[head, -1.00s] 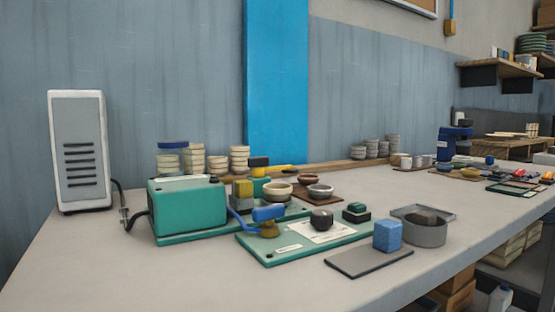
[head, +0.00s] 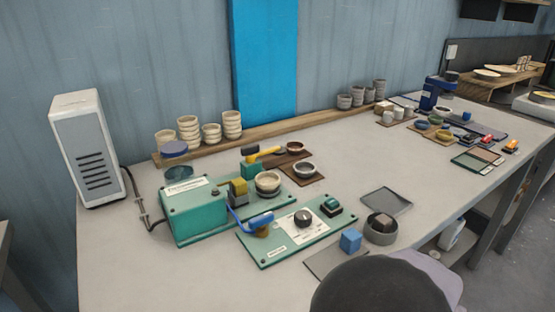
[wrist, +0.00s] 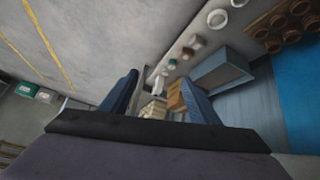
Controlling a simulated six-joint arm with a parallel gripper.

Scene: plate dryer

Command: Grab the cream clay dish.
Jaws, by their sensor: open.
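The cream clay dish (head: 268,185) is a small, round, open bowl. In the head view it sits on the green plate beside the green machine, left of a grey bowl (head: 305,170). I cannot make the dish out in the wrist view. My gripper (wrist: 158,92) shows in the wrist view with its two blue fingers apart and nothing held between them. Its fingers do not show in the head view, where a dark rounded part of my arm is at the bottom right. The gripper is away from the dish.
The green machine (head: 195,210) with a blue-handled lever stands left of the dish. A green control panel (head: 285,247), blue block (head: 350,240) and grey round tin (head: 381,233) are in front. Stacked cream bowls (head: 188,130) line the back.

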